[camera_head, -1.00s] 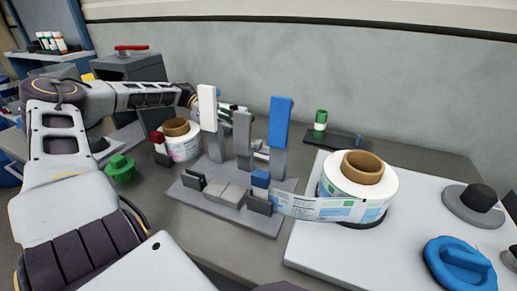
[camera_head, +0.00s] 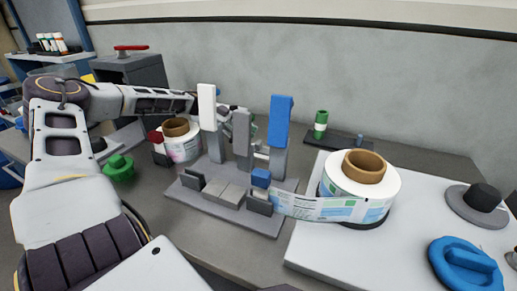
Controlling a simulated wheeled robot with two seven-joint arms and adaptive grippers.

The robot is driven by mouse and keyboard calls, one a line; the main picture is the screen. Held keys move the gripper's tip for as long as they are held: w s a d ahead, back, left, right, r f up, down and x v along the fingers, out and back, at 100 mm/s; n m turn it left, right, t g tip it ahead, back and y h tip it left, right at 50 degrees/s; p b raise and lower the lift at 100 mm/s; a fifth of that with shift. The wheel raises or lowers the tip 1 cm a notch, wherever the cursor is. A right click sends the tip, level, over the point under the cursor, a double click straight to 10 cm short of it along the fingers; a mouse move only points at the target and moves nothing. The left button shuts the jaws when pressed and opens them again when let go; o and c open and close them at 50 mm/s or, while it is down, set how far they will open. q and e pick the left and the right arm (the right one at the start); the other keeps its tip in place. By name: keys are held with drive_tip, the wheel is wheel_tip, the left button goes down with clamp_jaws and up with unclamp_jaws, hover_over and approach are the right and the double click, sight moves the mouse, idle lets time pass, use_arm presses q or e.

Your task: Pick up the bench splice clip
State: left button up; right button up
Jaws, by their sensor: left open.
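The splice fixture is a grey plate (camera_head: 240,221) with upright posts, one topped by a white block (camera_head: 207,107) and one by a blue block (camera_head: 280,121). A small blue-topped piece (camera_head: 261,178) stands at the plate's right, by the label strip (camera_head: 318,209). I cannot tell for certain which part is the bench splice clip. My left gripper (camera_head: 254,129) is behind the posts, open, and largely hidden by the middle grey post (camera_head: 241,140). I cannot see whether its fingers touch anything. My right gripper is not in view.
A large label reel (camera_head: 360,180) sits on the white board (camera_head: 318,252) at right. A smaller reel (camera_head: 182,145) and a green knob (camera_head: 119,168) stand left of the fixture. A green bottle (camera_head: 320,124) stands on a dark tray behind. A blue object (camera_head: 462,264) lies front right.

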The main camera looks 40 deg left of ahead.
sight(257, 141)
use_arm(q)
drive_tip(key=shift+w+d+f, duration=0.15)
drive_tip(key=shift+d+f, duration=0.25)
drive_tip(key=shift+d, duration=0.15)
drive_tip(key=b+x, duration=0.1)
drive_tip(key=x, duration=0.1)
drive_tip(key=shift+w+d+f, duration=0.1)
drive_tip(key=shift+d+f, duration=0.1)
drive_tip(key=shift+d, duration=0.05)
drive_tip(key=shift+w+d+f+b, duration=0.15)
drive_tip(key=shift+d+b, duration=0.2)
drive_tip(key=shift+d, duration=0.1)
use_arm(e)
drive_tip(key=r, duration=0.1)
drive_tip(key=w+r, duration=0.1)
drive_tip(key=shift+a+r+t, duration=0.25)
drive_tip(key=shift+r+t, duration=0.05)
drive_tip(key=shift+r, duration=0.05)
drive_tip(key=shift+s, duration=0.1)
use_arm(q)
drive_tip(key=shift+c, duration=0.3)
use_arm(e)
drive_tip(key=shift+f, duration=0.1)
use_arm(q)
drive_tip(key=c, duration=1)
